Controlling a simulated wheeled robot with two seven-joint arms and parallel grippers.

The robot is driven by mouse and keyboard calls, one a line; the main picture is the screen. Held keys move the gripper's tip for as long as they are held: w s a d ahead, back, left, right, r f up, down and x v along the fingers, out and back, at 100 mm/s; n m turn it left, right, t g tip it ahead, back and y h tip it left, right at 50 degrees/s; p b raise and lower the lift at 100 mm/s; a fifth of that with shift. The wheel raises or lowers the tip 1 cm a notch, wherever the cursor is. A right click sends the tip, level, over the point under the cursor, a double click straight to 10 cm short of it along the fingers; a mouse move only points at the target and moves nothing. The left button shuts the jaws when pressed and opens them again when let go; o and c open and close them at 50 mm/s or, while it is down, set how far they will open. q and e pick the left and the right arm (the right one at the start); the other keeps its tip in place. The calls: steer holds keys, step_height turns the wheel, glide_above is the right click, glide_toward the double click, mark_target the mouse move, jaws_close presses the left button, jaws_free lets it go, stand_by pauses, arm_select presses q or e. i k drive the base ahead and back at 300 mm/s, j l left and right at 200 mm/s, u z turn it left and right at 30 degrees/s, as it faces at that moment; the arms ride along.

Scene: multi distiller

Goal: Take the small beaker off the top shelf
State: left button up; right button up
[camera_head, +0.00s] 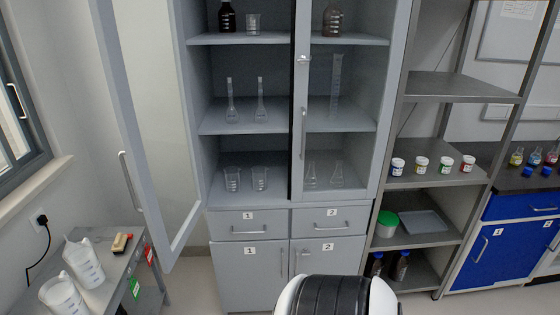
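The small beaker (253,24) is clear glass and stands upright on the top visible shelf (240,39) of the grey cabinet. A dark brown bottle (227,17) stands just to its left, close beside it. The cabinet's left glass door (155,120) is swung open, so the beaker's compartment is exposed. The right glass door (340,115) is shut. Neither of my grippers is in view; a black and white part of my own body shows at the bottom centre.
Lower shelves hold volumetric flasks (246,101) and larger beakers (246,180). The open door juts out on the left, with its handle (130,181). A side table (95,275) with white jugs is at lower left. A metal rack (440,175) with small jars stands right of the cabinet.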

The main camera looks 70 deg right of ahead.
mark_target(253, 22)
steer(key=k+z, duration=0.15)
steer(key=z, duration=2.15)
